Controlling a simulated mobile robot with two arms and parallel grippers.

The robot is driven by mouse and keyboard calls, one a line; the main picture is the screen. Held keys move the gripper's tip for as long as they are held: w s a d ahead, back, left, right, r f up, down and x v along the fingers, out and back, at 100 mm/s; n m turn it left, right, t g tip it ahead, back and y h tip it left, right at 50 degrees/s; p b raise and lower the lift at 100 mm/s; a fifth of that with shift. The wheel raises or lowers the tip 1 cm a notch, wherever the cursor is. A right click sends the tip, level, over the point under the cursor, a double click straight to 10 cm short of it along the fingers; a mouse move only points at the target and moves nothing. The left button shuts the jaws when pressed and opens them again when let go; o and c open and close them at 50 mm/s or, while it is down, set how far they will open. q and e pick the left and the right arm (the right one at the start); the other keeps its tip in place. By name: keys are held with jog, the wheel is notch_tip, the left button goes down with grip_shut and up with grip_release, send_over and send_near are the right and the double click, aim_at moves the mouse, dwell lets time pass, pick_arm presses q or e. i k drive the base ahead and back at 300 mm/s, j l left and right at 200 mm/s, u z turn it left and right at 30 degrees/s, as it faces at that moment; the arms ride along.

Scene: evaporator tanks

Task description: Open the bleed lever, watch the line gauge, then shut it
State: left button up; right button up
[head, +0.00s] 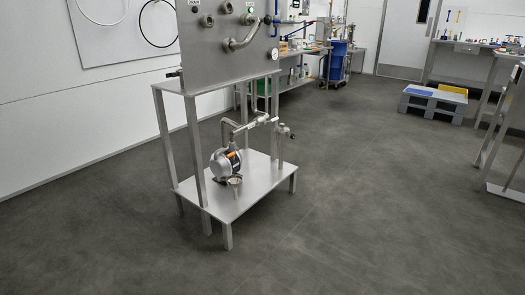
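A steel panel (222,50) stands upright on a metal frame with pipe fittings on its face. A small round white gauge (275,55) sits at the panel's lower right; its reading is too small to make out. A blue handle or pipe part (276,14) shows at the panel's upper right edge. A small valve-like fitting (285,132) sticks out right of the pipework above the pump (225,163). I cannot tell which part is the bleed lever or whether it is open. Neither of my grippers is in view.
The frame's low shelf (255,185) stands on legs on the dark floor. Open floor (380,190) lies to its right. A blue bin (337,60), a pallet (432,104) with a yellow item, and workbenches (480,45) stand farther back. A white wall is at left.

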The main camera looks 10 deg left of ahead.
aim_at(237, 149)
jog(key=i+j+z, duration=0.15)
jog(key=j, duration=0.2)
jog(key=i+j+z, duration=0.15)
jog(key=j, duration=0.25)
jog(key=i+j+z, duration=0.15)
jog(key=j, duration=0.25)
jog(key=i+j+z, duration=0.15)
jog(key=j, duration=0.25)
jog(key=i+j+z, duration=0.15)
jog(key=j, duration=0.3)
